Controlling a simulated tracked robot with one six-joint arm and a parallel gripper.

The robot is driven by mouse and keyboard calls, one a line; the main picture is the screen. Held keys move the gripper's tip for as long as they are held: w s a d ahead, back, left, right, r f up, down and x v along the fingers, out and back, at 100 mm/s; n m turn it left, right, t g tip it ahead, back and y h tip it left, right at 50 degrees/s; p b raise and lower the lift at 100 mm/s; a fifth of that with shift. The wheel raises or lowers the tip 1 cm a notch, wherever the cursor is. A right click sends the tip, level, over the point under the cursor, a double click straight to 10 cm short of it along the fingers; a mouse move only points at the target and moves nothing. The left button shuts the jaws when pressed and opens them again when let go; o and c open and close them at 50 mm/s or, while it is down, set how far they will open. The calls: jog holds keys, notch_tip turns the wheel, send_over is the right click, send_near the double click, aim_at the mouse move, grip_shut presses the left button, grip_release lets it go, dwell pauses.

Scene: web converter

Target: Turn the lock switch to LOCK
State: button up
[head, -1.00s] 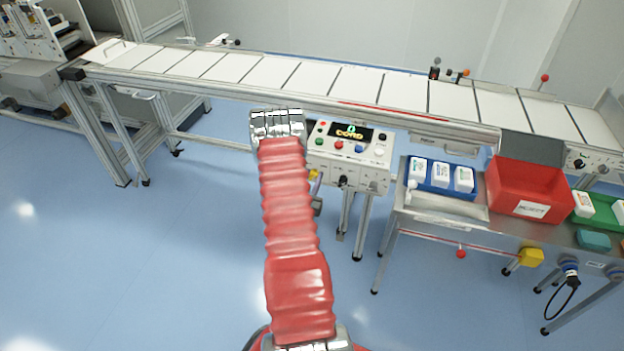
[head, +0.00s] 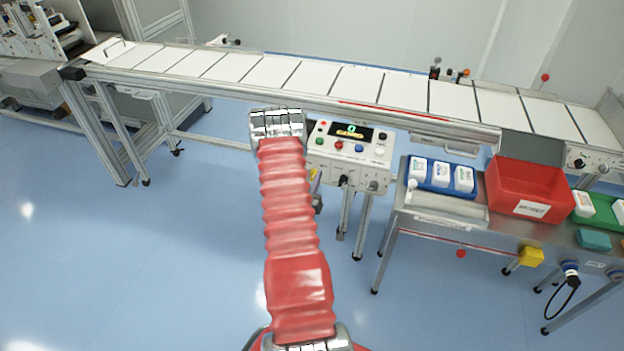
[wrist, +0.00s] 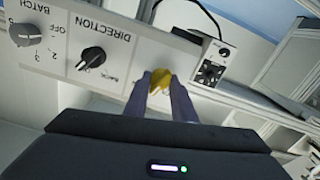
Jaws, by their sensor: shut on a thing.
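In the wrist view my gripper (wrist: 162,84) has its two dark fingers closed on a small yellow knob (wrist: 160,77) at the panel's lower edge. The fingers hide part of the knob, and no label beside it is readable, so I cannot tell its setting or confirm that it is the lock switch. The white control panel (wrist: 125,55) looks tilted in this view. In the head view the control box (head: 333,155) stands in front of the conveyor, and my red-sleeved arm hides its left side and most of my gripper.
A black DIRECTION knob (wrist: 92,58) and a grey BATCH knob (wrist: 25,34) sit left of my fingers. A small box with a round dial (wrist: 209,72) is to the right. In the head view a steel table (head: 425,212) with bins stands right of the control box.

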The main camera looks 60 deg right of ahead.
jog(key=n, duration=0.4)
jog(key=shift+d+r, duration=0.1)
jog(key=n, duration=0.4)
jog(key=shift+w, duration=0.1)
jog(key=n, duration=0.4)
jog(key=shift+o, duration=0.3)
jog(key=shift+w+n, duration=0.15)
jog(key=shift+n, duration=1.65)
jog(key=shift+f, duration=0.25)
jog(key=o, duration=1)
